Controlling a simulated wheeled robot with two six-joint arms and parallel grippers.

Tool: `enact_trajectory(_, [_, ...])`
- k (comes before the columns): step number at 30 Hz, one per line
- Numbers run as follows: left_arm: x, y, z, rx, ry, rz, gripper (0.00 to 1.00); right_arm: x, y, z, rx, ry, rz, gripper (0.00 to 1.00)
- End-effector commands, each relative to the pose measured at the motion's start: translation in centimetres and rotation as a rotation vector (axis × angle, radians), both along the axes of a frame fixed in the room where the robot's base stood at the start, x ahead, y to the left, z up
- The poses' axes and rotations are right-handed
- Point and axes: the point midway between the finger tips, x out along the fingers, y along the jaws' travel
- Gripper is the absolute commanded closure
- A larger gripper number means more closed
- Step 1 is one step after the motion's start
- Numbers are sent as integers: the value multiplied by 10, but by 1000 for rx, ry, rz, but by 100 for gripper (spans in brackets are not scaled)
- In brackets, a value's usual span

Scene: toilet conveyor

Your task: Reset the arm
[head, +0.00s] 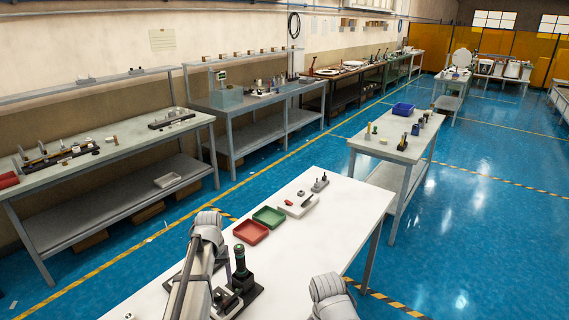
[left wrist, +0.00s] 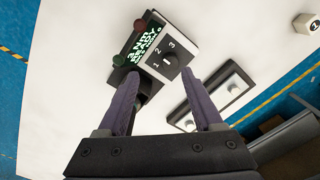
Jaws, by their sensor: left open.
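My left gripper (left wrist: 163,98) shows in the left wrist view with its two purple-grey fingers spread apart and nothing between them. A black-and-white device (left wrist: 158,52) with a lit green text screen and a dial marked 1, 2, 3 lies beyond the fingertips. In the head view my left arm (head: 205,245) reaches over the near white table (head: 335,215), beside a dark upright fixture (head: 240,265). Part of my right arm (head: 332,297) shows at the bottom edge. Its gripper is not in view.
A red tray (head: 251,232), a green tray (head: 268,216) and a white block (head: 300,206) stand on the near table. A second knobbed box (left wrist: 232,84) lies right of the device. Another table (head: 395,150) with a blue bin (head: 403,109) stands behind. Blue floor is open to the right.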

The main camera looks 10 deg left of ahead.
Motion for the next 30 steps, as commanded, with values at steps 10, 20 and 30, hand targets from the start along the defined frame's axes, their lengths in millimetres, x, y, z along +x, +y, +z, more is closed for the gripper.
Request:
enact_trajectory(10, [-116, -163, -8, 56, 37, -358, 32, 0, 0, -8, 0, 0, 0, 50])
enact_trajectory(20, [-181, -216, -10, 92, 50, -542, 32, 0, 0, -11, 0, 0, -1, 50])
enact_trajectory(30, [-183, -218, -10, 93, 50, -549, 32, 0, 0, -11, 0, 0, 0, 50])
